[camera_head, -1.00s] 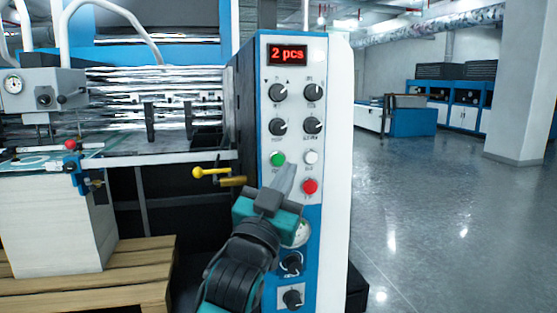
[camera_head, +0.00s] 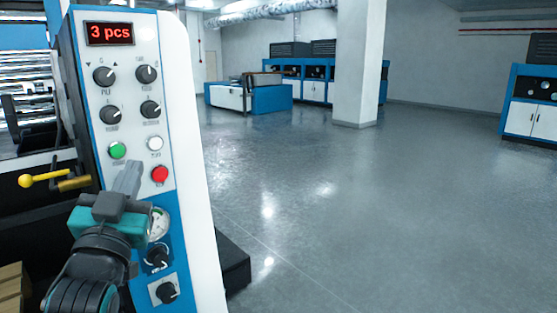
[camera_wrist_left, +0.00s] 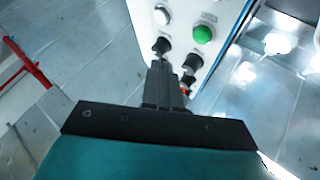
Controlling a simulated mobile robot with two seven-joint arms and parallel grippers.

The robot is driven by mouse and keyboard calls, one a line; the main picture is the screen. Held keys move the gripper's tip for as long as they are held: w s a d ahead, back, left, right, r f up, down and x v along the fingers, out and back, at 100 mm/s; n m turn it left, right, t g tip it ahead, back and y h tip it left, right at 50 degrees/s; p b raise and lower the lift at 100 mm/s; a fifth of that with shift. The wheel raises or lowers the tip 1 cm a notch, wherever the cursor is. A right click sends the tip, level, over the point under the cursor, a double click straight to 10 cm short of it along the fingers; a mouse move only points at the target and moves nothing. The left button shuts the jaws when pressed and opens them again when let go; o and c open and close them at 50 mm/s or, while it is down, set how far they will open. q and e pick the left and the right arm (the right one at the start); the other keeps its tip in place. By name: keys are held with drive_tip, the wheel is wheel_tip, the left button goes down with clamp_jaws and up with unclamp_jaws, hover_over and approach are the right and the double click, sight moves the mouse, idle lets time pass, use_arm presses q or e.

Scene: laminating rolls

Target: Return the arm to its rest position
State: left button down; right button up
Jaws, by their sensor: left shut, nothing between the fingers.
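My left gripper (camera_head: 130,170) is shut and empty. It is in front of the machine's control panel (camera_head: 180,100), between the green button (camera_head: 117,150) and the red button (camera_head: 160,174). I cannot tell whether the fingertips touch the panel. The display (camera_head: 109,33) reads "3 pcs". In the left wrist view the shut fingers (camera_wrist_left: 160,75) point towards the panel, with a green button (camera_wrist_left: 203,34) and a white button (camera_wrist_left: 162,15) beyond them. My right gripper is not in view.
A yellow-knobbed lever (camera_head: 27,181) sticks out left of the panel, near my left arm. Dark knobs (camera_head: 167,292) sit below the gauge. The grey floor (camera_head: 350,230) to the right is clear up to a white pillar (camera_head: 358,65) and blue-white cabinets (camera_head: 250,97).

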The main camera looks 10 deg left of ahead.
use_arm(q)
drive_tip(key=d+f+m+g+h, duration=0.1)
drive_tip(key=d+f+g+h, duration=0.15)
drive_tip(key=f, duration=0.85)
drive_tip(key=d+f+m+g+h, duration=0.1)
drive_tip(key=d+f+g+h, duration=0.15)
drive_tip(key=f, duration=0.85)
drive_tip(key=s+d+f+g, duration=0.3)
drive_tip(key=s+f, duration=0.5)
drive_tip(key=f, duration=0.3)
drive_tip(key=s+d+f+g+h, duration=0.1)
drive_tip(key=s+d+f+g, duration=0.2)
drive_tip(key=s+f, duration=0.5)
wheel_tip(320, 180, down, 4)
drive_tip(key=shift+r+g, duration=0.15)
drive_tip(key=shift+g, duration=0.45)
idle(1.3)
